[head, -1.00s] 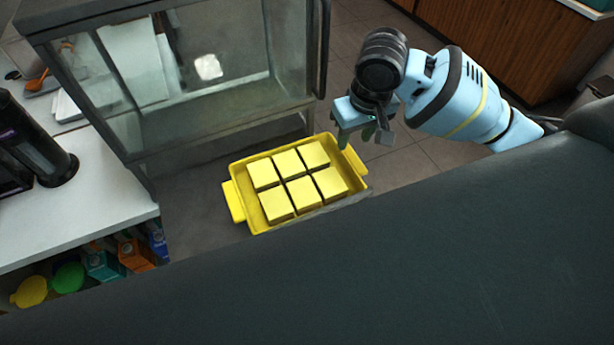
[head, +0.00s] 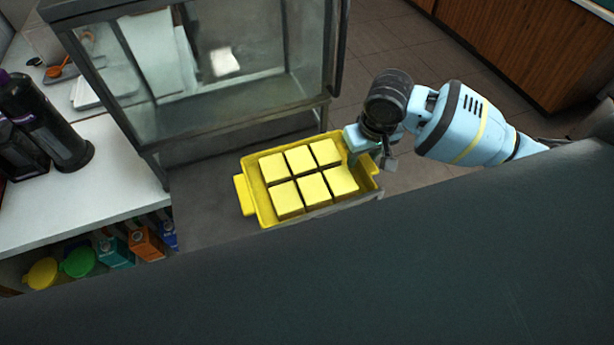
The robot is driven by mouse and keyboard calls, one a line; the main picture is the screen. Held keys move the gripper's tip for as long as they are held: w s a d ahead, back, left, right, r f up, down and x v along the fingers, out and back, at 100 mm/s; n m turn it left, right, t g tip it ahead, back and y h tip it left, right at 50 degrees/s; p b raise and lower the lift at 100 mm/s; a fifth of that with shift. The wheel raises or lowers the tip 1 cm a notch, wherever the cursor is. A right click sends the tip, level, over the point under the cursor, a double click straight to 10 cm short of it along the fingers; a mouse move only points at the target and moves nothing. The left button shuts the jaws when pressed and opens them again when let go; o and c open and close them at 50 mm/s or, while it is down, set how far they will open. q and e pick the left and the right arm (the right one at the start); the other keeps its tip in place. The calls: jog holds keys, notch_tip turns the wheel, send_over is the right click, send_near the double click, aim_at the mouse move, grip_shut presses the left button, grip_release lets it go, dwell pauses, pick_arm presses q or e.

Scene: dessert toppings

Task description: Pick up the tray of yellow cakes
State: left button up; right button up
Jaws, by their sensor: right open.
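The yellow tray (head: 262,207) holds several square yellow cakes (head: 309,183) in two rows. It sits level on a dark grey surface in front of a glass case, with one handle (head: 243,195) at its left end. My right gripper (head: 369,160) is open at the tray's right end, its fingers pointing down at the right rim and handle. The gripper partly hides that handle, so I cannot tell whether the fingers touch it or straddle it. My left gripper is not in view.
The glass case (head: 215,75) stands close behind the tray. A white counter (head: 95,185) with dark bottles (head: 48,125) is at the left, above a shelf of coloured cartons (head: 146,243). A large dark shape fills the bottom of the view. Tiled floor shows behind my right arm.

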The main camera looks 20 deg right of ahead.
jog(key=shift+f, duration=0.15)
grip_shut()
jog(key=shift+w+r, duration=0.15)
jog(key=shift+r, duration=0.05)
dwell(0.4)
